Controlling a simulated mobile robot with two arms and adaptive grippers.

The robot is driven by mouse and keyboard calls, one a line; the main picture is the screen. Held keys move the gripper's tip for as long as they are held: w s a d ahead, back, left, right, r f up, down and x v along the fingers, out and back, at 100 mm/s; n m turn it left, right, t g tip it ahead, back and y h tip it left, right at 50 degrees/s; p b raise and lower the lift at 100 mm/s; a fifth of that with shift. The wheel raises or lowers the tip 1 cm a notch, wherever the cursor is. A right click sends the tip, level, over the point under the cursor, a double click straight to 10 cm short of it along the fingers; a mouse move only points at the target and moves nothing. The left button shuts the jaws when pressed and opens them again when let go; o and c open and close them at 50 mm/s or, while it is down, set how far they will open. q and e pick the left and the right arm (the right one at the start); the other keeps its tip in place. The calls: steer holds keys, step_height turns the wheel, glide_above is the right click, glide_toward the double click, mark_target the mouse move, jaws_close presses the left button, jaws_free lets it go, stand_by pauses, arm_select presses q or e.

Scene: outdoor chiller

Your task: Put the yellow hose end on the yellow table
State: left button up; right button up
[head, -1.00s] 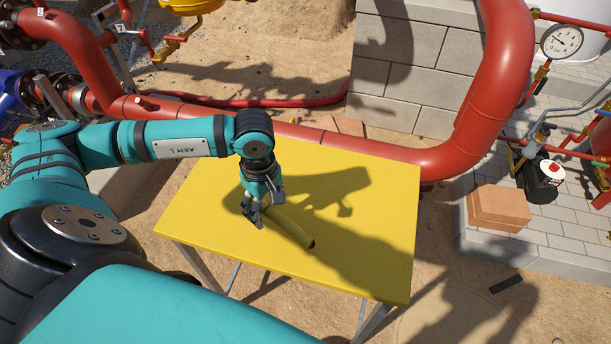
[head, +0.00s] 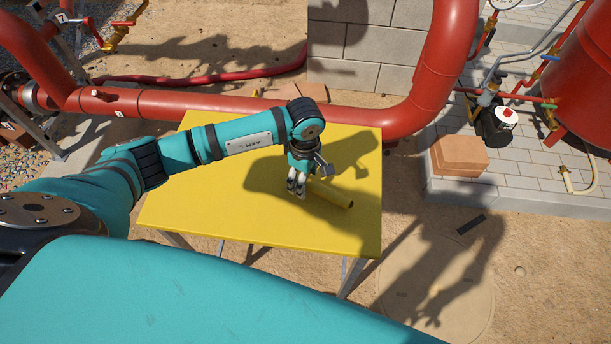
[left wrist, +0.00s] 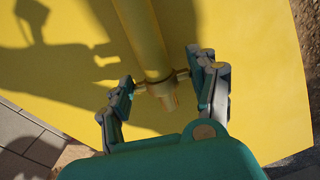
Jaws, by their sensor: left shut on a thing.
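The yellow table (head: 210,205) stands in front of me, and its top fills most of the left wrist view (left wrist: 265,80). My left gripper (head: 297,188) is low over the right part of the table top. In the left wrist view my left gripper (left wrist: 168,85) has one finger on each side of the yellow hose end (left wrist: 145,40) and is shut on it near its collar. In the head view the yellow hose end (head: 332,193) points down and right from the fingers. I cannot tell whether it touches the table top. My right gripper is not in view.
A thick red pipe (head: 240,110) runs behind the table and bends upward at right. Clay-coloured blocks (head: 458,155) and a black pump (head: 495,125) stand on paving at right. The left part of the table top is clear. Sandy ground lies right of the table.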

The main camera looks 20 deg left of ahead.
arm_select(q)
steer(key=shift+f, duration=0.55)
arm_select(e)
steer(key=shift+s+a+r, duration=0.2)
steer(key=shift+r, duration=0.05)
arm_select(q)
steer(key=shift+f, duration=0.1)
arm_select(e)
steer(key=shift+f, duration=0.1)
arm_select(q)
steer(key=o, duration=1.4)
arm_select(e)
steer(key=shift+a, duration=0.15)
arm_select(q)
steer(key=shift+r, duration=0.2)
steer(key=shift+w+r, duration=0.1)
steer(key=shift+r, duration=0.15)
step_height(320, 180, up, 11)
steer(key=b, duration=0.3)
steer(key=shift+a+r, duration=0.1)
steer(key=shift+r, duration=0.05)
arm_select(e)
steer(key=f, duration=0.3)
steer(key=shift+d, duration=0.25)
